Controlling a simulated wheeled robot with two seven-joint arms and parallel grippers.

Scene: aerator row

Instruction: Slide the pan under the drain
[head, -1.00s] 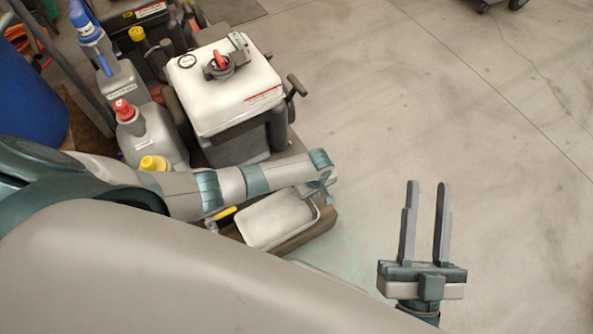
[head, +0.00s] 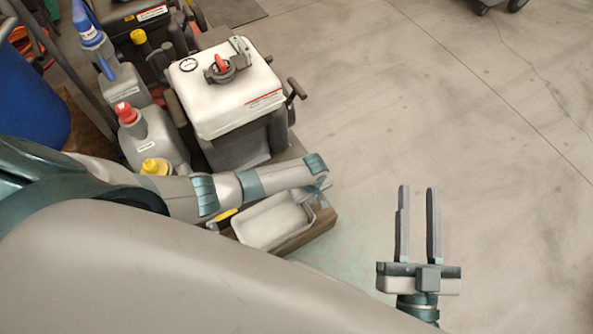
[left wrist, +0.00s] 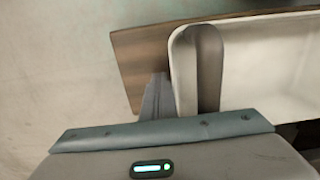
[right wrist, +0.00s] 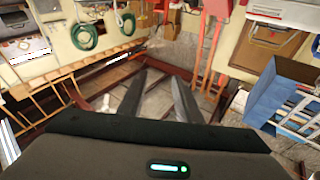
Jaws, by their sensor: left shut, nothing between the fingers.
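The pan (head: 268,228) is a pale shallow rectangular tray on a brown board, partly hidden by my left arm in the head view. Its rim and inner floor (left wrist: 265,65) fill the right of the left wrist view. My left gripper (head: 318,190) is at the pan's right end, pointing down. My right gripper (head: 418,190) is open and empty over bare floor. The drain cannot be made out; my arm hides the area beside the machine.
A machine with a white tank (head: 225,95) and red-handled cap stands behind the pan. Grey jugs with red (head: 127,112) and yellow (head: 155,166) caps stand left of it. The brown board (head: 322,222) shows beyond the pan. The floor to the right is clear.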

